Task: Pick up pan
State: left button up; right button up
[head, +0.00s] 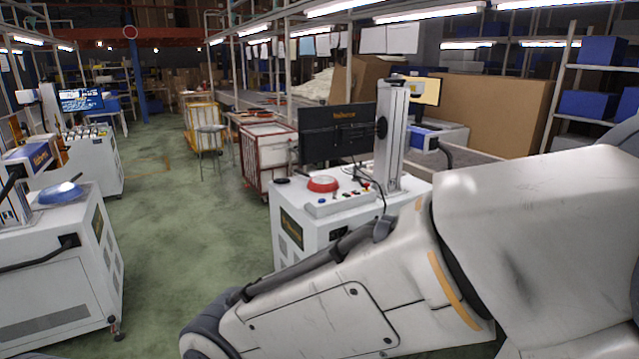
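No pan can be made out in the head view. A large white arm link of mine crosses the lower right of the view, and it hides what lies behind it. Neither my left gripper nor my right gripper shows, so what they hold cannot be seen.
A white machine cabinet (300,235) with a black monitor (337,134) and a red round object (323,184) stands ahead. Another white cabinet (50,285) with a blue object (61,192) stands at left. Green floor (180,250) between them is clear. Wheeled carts (268,155) stand farther back.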

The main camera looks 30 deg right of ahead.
aim_at(321, 184)
jog(key=u, duration=0.55)
jog(key=k, duration=0.65)
jog(key=u, duration=0.6)
jog(key=i, duration=3.8)
jog(key=z, duration=0.8)
jog(key=i, duration=1.25)
jog(key=z, duration=1.85)
jog(key=i, duration=0.95)
jog(key=z, duration=0.75)
jog(key=i, duration=1.8)
jog(key=z, duration=0.15)
